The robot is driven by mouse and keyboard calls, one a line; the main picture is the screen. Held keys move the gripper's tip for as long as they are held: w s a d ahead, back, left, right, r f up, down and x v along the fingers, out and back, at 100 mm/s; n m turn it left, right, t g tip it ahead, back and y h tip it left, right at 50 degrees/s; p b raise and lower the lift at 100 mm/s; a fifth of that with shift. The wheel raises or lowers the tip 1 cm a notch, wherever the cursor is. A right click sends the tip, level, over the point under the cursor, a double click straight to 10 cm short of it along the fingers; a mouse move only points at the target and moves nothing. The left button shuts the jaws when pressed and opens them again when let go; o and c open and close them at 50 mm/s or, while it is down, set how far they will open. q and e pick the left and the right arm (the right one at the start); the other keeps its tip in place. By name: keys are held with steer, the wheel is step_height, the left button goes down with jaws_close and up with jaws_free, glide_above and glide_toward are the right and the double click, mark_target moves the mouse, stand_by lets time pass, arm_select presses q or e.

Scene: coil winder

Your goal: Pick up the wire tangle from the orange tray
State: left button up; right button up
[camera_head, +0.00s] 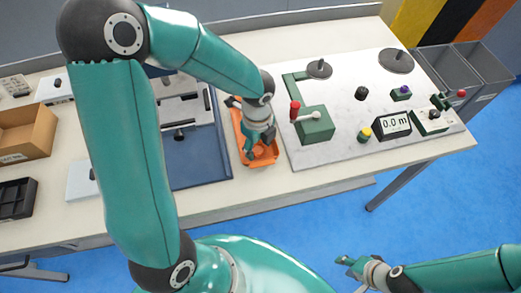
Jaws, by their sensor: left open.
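The orange tray (240,183) lies on the table between the dark blue tray and the white coil-winder board. My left gripper (254,155) points down over the orange tray, with its fingers open and low inside the tray area. A small orange-red shape shows by the fingers, but I cannot tell whether it is the wire tangle or part of the tray. The gripper and arm hide much of the tray's inside. My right gripper (345,265) is off the table, low in front of it over the blue floor; its fingers are too small to read.
A dark blue tray (208,160) adjoins on the left. A cardboard box (38,138) and black organiser (17,200) stand far left. Grey bins (450,75) stand right.

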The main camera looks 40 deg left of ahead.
arm_select(q)
steer(key=shift+c, duration=0.4)
steer(key=c, duration=0.6)
steer(key=shift+r, duration=0.1)
